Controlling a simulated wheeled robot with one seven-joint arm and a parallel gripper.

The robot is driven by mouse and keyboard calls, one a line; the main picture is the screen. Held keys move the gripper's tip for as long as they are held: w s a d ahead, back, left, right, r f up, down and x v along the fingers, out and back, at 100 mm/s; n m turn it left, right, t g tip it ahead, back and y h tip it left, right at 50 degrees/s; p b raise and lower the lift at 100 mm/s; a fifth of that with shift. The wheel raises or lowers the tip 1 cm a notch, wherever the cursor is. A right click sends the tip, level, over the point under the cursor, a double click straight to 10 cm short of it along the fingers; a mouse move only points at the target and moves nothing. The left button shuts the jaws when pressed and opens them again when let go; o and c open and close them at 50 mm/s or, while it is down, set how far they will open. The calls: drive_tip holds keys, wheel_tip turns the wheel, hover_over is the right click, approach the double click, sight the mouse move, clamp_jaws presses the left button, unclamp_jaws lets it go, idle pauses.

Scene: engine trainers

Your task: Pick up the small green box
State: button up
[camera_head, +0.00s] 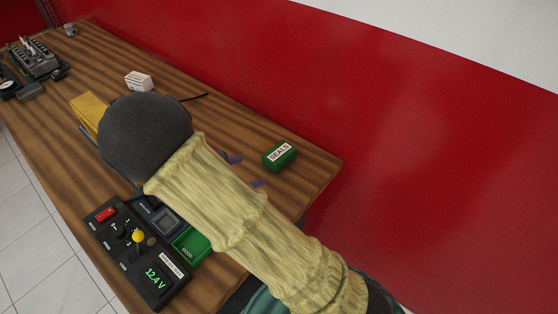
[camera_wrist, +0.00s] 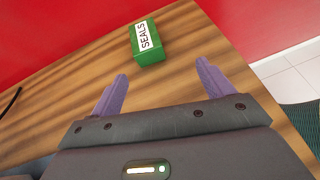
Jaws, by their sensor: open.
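The small green box (camera_head: 280,157) with a white label reading SEALS lies on the wooden table near its right end, close to the red wall. In the wrist view the green box (camera_wrist: 150,45) sits beyond my fingertips, roughly in line with the gap between them. My gripper (camera_wrist: 158,83) is open and empty, with two purple fingers apart. In the head view my arm hides most of my gripper; only bits of the purple fingers (camera_head: 245,170) show, to the left of the box and apart from it.
The wooden table (camera_head: 200,85) runs along the red wall (camera_head: 430,130). A black control panel (camera_head: 150,262) and a green tray (camera_head: 190,245) marked GOOD are at the front. A yellow object (camera_head: 88,108) and a white box (camera_head: 139,81) lie further back. An engine part (camera_head: 35,60) stands far left.

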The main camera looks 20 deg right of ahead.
sight(279, 156)
drive_tip(key=shift+w+a+n+t, duration=0.35)
drive_tip(key=shift+a+n+t, duration=0.1)
drive_tip(key=shift+a, duration=0.15)
drive_tip(key=shift+w+a+n+t, duration=0.3)
drive_tip(key=shift+a+n+t, duration=0.15)
drive_tip(key=shift+a, duration=0.15)
drive_tip(key=shift+d, duration=0.15)
drive_tip(key=p+x, duration=0.1)
drive_tip(key=x, duration=1.1)
drive_tip(key=shift+d, duration=0.1)
drive_tip(key=shift+s, duration=0.1)
drive_tip(key=shift+d, duration=0.1)
drive_tip(key=x, duration=0.4)
drive_tip(key=shift+s+d+f+p, duration=0.1)
drive_tip(key=shift+s+d+p, duration=0.2)
drive_tip(key=shift+p, duration=0.1)
drive_tip(key=shift+w+d+f, duration=0.2)
drive_tip(key=shift+w+d, duration=0.1)
drive_tip(key=shift+d, duration=0.05)
